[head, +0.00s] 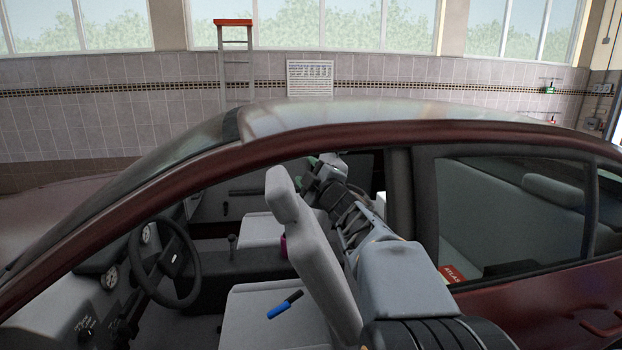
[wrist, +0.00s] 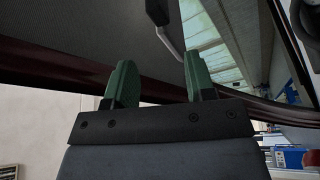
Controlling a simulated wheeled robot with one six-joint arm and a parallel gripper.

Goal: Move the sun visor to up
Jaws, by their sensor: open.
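The car's sun visor cannot be made out in the head view; the roof and my arm cover that area. In the wrist view, a dark part with a grey edge (wrist: 165,25) hangs at the top middle beside the windshield; I cannot tell if it is the visor or the mirror. My gripper (wrist: 158,62) has its two green fingers apart with nothing between them, below that part in the picture. In the head view my gripper (head: 318,164) is inside the car, under the roof, beyond the near seat's headrest and partly hidden.
The steering wheel (head: 165,262) is left of my arm. The near seat (head: 315,255) stands close to the arm, with a blue marker (head: 285,305) in front of its backrest. The roof (head: 390,115) and door pillar (head: 400,205) bound the opening. The dark headliner (wrist: 80,35) is close above.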

